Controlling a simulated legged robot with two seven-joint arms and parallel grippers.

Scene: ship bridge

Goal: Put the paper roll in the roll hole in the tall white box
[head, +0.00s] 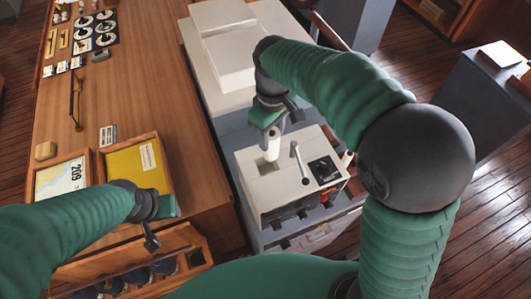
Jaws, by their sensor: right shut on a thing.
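The white paper roll (273,147) hangs upright below my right gripper (276,114), which is shut on its upper part. The roll's lower end is at the square roll hole (263,165) in the top of the white box (288,196). I cannot tell whether that end is inside the hole or just above it. My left gripper (158,222) is over the front of the wooden desk, away from the roll and box. Its finger opening is not clear.
A lever (298,162) and a dark panel (324,170) are on the box top, right of the hole. Pale stacked boxes (228,55) stand behind. The wooden desk (140,90) at left holds a chart (62,178) and a yellow tray (135,167).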

